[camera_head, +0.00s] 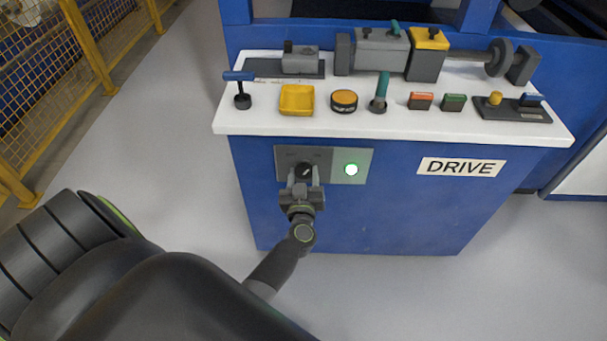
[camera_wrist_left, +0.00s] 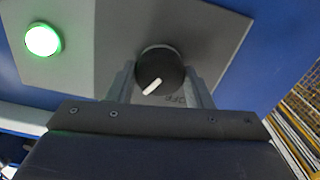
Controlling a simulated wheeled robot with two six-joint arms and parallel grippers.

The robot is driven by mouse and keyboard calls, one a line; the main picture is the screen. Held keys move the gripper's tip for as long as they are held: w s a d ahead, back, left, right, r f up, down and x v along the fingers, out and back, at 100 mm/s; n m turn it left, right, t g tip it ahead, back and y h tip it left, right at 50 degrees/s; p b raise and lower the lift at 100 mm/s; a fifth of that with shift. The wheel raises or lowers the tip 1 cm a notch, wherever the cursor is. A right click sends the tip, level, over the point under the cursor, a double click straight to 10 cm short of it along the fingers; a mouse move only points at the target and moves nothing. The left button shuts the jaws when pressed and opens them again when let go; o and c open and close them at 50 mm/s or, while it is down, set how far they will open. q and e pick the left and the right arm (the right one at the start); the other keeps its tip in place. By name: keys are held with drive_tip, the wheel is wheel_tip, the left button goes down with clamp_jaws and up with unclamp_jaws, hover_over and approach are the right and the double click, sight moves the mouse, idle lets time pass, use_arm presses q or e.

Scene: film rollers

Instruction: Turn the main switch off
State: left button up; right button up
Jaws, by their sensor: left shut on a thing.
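The main switch (camera_head: 304,170) is a black rotary knob with a white pointer line, on a grey plate (camera_head: 335,178) on the front of the blue drive cabinet. In the left wrist view the knob (camera_wrist_left: 160,70) sits between my fingers, and its white mark points down and left. Part of an "OFF" label shows just below it. My left gripper (camera_head: 303,178) is shut on the knob, with a finger on each side. A round lamp (camera_head: 351,170) on the same plate glows green; it also shows in the left wrist view (camera_wrist_left: 43,39). My right gripper is not in view.
A yellow fence (camera_head: 88,45) stands at left. The grey floor is clear.

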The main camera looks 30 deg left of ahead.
use_arm(q)
drive_tip(key=n+p, duration=0.1)
drive_tip(key=n, duration=0.8)
drive_tip(key=shift+n, duration=0.3)
drive_tip(key=shift+f+n, duration=0.1)
drive_tip(key=shift+n, duration=1.4)
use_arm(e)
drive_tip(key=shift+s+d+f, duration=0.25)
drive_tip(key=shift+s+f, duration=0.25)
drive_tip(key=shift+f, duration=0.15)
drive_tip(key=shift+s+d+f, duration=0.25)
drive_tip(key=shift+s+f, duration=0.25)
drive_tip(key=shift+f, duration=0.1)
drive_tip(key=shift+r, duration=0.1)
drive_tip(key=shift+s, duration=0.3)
use_arm(q)
drive_tip(key=o, duration=1)
